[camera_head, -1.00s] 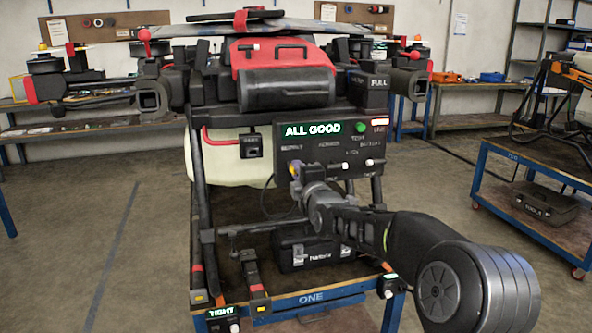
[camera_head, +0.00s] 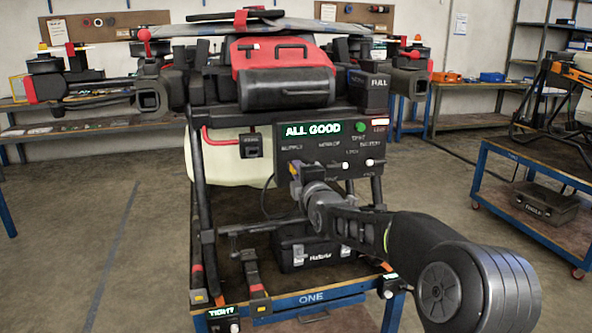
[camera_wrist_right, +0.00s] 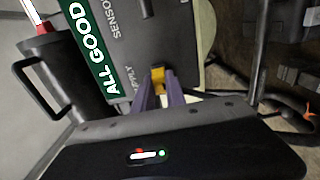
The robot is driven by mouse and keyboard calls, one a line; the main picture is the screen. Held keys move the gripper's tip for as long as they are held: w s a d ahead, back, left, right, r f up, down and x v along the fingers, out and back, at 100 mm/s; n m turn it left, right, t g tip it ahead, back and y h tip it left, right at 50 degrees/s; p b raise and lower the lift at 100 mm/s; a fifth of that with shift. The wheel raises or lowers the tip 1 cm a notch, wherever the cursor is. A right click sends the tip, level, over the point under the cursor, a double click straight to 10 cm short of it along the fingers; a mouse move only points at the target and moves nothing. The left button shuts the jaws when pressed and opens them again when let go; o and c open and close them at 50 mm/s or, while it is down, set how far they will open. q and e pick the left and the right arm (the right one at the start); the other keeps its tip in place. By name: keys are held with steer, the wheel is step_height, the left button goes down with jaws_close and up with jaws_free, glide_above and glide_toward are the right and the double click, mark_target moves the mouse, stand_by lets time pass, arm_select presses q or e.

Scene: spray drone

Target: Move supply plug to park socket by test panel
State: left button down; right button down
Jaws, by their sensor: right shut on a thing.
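The dark test panel (camera_head: 335,148) with its lit ALL GOOD sign hangs on the front of the drone. My right gripper (camera_head: 295,170) is at the panel's lower left, under the SUPPLY label. In the right wrist view my right gripper (camera_wrist_right: 160,92) has its purple fingers shut on the yellow supply plug (camera_wrist_right: 158,73). The plug is at the panel's edge by the SUPPLY lettering; I cannot tell whether it is seated in a socket. A small black box (camera_head: 250,146) sits left of the panel; its label is too small to read. My left gripper is out of view.
The drone stands on a blue-edged cart (camera_head: 311,300) marked ONE. A black case (camera_head: 310,250) lies on it, under my right arm. A second cart (camera_head: 530,195) is at the right. The floor at the left is clear.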

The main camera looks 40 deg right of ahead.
steer(key=shift+s, duration=0.1)
steer(key=shift+b+v, duration=0.5)
steer(key=shift+v, duration=2.45)
